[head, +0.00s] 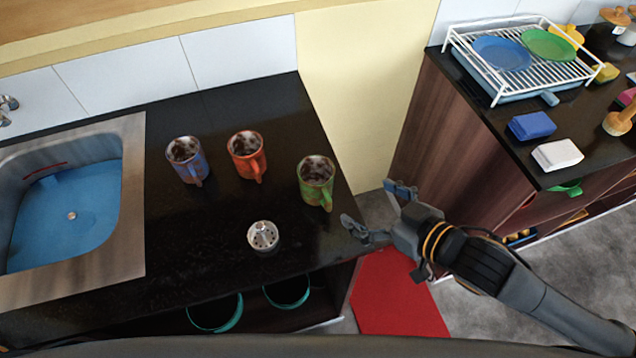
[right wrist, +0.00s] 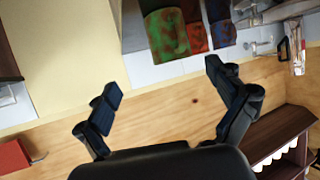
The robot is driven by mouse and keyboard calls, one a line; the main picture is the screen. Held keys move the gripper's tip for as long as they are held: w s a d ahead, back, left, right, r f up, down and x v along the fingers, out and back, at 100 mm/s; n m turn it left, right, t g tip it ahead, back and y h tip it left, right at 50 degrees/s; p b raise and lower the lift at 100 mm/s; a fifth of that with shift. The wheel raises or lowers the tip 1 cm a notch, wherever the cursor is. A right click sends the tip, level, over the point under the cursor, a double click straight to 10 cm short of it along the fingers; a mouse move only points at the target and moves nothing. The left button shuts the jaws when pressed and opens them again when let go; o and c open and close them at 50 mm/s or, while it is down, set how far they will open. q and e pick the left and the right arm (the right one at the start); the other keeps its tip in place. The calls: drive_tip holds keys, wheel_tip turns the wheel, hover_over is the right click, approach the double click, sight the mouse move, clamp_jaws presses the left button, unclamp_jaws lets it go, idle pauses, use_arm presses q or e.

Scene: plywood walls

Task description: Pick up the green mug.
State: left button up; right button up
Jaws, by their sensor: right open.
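The green mug (head: 315,184) stands upright on the black counter near its right edge, its handle toward the front. It looks green with brownish-red patches. It also shows at the top middle of the right wrist view (right wrist: 166,36). My right gripper (head: 371,208) is open and empty, just right of the counter edge and apart from the mug. In the right wrist view, its two fingers (right wrist: 163,78) are spread, with the mug beyond the gap between them. My left gripper is not in view.
An orange-red mug (head: 246,158) and a blue mug (head: 187,162) stand left of the green one. A metal strainer (head: 263,236) lies in front. The sink (head: 126,200) is at left. A second counter (head: 480,116) with a dish rack (head: 462,50) stands right, across a gap.

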sight(329, 183)
drive_tip(key=shift+n+y, duration=0.3)
drive_tip(key=shift+y, duration=0.3)
drive_tip(key=x, duration=0.2)
drive_tip(key=p+x, duration=0.1)
drive_tip(key=x, duration=0.5)
drive_tip(key=shift+s+a+r+p, duration=0.15)
drive_tip(key=shift+a+r+p, duration=0.1)
drive_tip(key=shift+p, duration=0.15)
drive_tip(key=shift+w+a, duration=0.2)
drive_tip(key=shift+a, duration=0.1)
drive_tip(key=p+x, duration=0.2)
drive_tip(key=x, duration=0.2)
drive_tip(key=shift+w+a+f, duration=0.2)
drive_tip(key=shift+a+f, duration=0.05)
drive_tip(key=shift+f, duration=0.05)
drive_tip(key=shift+c, duration=0.2)
drive_tip(key=c, duration=1.5)
